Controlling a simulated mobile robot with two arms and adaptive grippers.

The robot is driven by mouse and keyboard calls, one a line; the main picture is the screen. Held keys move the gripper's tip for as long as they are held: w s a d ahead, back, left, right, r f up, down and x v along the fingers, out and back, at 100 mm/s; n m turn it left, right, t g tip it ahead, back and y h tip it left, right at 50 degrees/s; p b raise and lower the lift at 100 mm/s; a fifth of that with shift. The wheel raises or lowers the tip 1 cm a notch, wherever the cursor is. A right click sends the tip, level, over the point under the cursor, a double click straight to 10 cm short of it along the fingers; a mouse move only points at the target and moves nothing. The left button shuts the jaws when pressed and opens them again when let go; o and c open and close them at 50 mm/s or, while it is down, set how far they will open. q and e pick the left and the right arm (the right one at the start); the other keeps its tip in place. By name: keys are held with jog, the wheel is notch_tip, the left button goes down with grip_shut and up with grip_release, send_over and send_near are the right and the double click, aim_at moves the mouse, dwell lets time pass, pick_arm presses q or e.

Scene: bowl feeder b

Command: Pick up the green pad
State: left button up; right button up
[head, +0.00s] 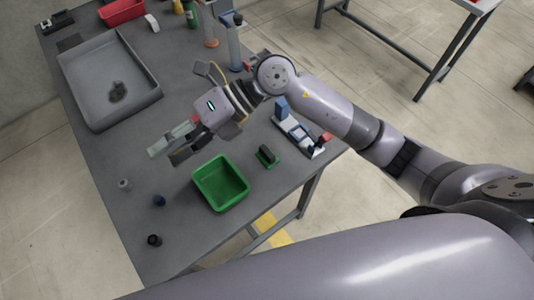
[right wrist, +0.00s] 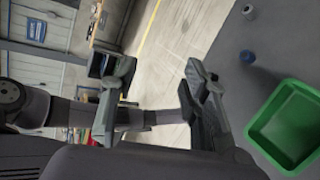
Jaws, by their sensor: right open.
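The green pad (head: 267,161) lies flat on the grey table, right of the green bin, with a dark block standing on it in the head view. It does not show in the right wrist view. My right gripper (head: 168,150) is open and empty above the table, left of the pad and up-left of the bin. Its spread fingers also show in the right wrist view (right wrist: 157,82). My left gripper is in neither view.
A grey tray (head: 79,104) is at the upper left. Several small cylinders, including a dark blue one (head: 159,200), stand near the left edge. A white-and-blue device (head: 298,133) stands right of the pad.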

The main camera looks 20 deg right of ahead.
jog(key=w+d+f+h, duration=0.3)
jog(key=d+f+h, duration=0.4)
jog(key=d, duration=0.1)
jog(key=m+t+h+p, duration=0.1)
jog(key=t+h+p, duration=0.1)
jog(key=h+p, duration=0.3)
send_over(267, 151)
jog(key=b, duration=0.1)
jog(key=shift+h, duration=0.7)
notch_tip(267, 151, down, 12)
jog(key=shift+d+f, duration=0.15)
jog(key=shift+f, duration=0.6)
notch_tip(267, 151, down, 4)
jog(key=shift+r+p, duration=0.25)
jog(key=shift+p, duration=0.65)
jog(key=shift+f, duration=0.4)
jog(key=shift+c, duration=0.2)
grip_shut()
